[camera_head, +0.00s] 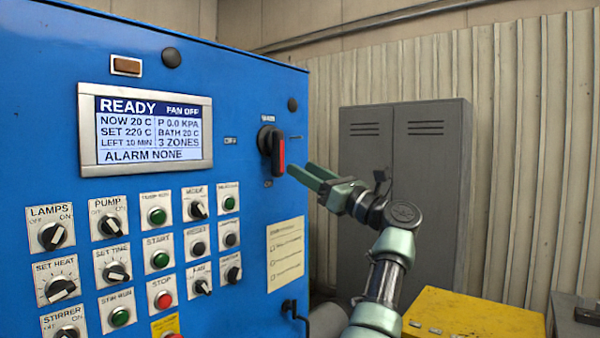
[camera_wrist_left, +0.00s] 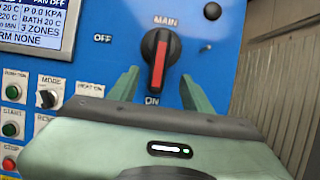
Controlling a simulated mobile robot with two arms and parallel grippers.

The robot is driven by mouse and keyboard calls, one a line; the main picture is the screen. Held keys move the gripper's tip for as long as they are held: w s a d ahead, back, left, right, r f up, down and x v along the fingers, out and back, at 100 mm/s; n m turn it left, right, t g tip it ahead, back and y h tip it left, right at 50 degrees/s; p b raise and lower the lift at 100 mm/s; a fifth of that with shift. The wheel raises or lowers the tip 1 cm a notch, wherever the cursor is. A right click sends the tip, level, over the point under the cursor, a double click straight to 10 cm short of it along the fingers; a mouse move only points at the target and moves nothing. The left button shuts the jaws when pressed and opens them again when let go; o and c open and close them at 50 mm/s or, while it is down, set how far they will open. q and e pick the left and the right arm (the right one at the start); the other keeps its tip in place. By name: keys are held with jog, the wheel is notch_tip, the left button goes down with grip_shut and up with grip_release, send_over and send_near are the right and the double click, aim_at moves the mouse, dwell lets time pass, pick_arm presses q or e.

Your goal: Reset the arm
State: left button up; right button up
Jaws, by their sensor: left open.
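My left gripper (camera_head: 304,172) is open in the head view, in front of the right edge of the blue panel (camera_head: 235,90). Its green fingers point at the main switch (camera_head: 271,150), a black rotary knob with a red-marked handle. In the left wrist view, the main switch (camera_wrist_left: 160,58) stands upright between and beyond the two open fingers (camera_wrist_left: 160,90). Its handle points down toward the ON label, with OFF at its left. The fingers look apart from the knob and hold nothing. My right gripper is not in view.
The panel's display (camera_head: 146,130) reads READY, FAN OFF and ALARM NONE. Several knobs and buttons sit below it. A grey cabinet (camera_head: 432,150) stands behind my arm against a corrugated wall. A yellow box (camera_head: 475,318) is at the lower right.

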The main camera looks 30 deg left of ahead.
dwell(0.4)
